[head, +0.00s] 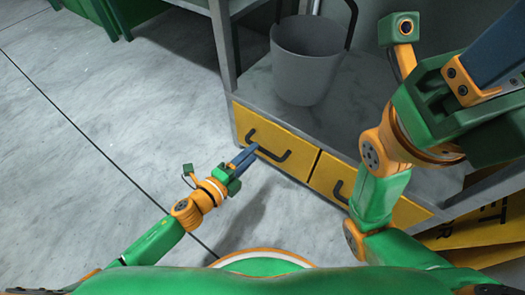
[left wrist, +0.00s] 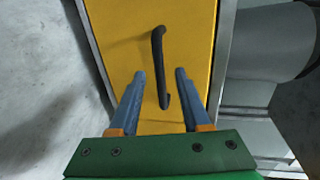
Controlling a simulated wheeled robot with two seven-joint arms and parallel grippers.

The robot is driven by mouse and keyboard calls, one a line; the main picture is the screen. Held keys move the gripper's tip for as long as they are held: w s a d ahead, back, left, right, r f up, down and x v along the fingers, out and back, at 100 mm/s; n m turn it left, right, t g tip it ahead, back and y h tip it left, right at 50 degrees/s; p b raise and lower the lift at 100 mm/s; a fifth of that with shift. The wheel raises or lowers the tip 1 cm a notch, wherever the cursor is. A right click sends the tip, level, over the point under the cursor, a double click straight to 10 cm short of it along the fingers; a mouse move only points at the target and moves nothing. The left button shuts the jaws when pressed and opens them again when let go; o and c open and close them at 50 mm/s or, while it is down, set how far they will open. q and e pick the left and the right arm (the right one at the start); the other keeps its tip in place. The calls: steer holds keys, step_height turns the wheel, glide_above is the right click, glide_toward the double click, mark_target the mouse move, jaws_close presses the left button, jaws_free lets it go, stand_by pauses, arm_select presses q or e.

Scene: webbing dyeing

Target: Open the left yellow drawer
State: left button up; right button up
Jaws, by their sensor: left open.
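The left yellow drawer (head: 262,128) is shut in the lower front of a grey shelf unit. Its black bar handle (head: 281,152) runs across its front. In the left wrist view, the yellow drawer front (left wrist: 188,45) fills the middle, and the handle (left wrist: 157,65) stands nearly upright in the picture. The open blue fingers of my left gripper (left wrist: 160,85) are on either side of the handle's lower part, with gaps to it. My right arm is raised at the right; its fingertips are not clearly visible.
A grey bucket (head: 306,70) stands on the shelf (head: 350,100) above the drawers. A second yellow drawer (head: 328,172) with a black handle is to the right, partly behind my right arm. Yellow signs (head: 485,228) lean at the right. The floor (head: 90,110) at left is clear.

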arm_select(q)
steer(key=b+x, duration=0.1)
steer(key=x, duration=0.3)
steer(key=shift+c, duration=0.3)
jaws_close()
steer(key=shift+w, duration=0.1)
stand_by(1.0)
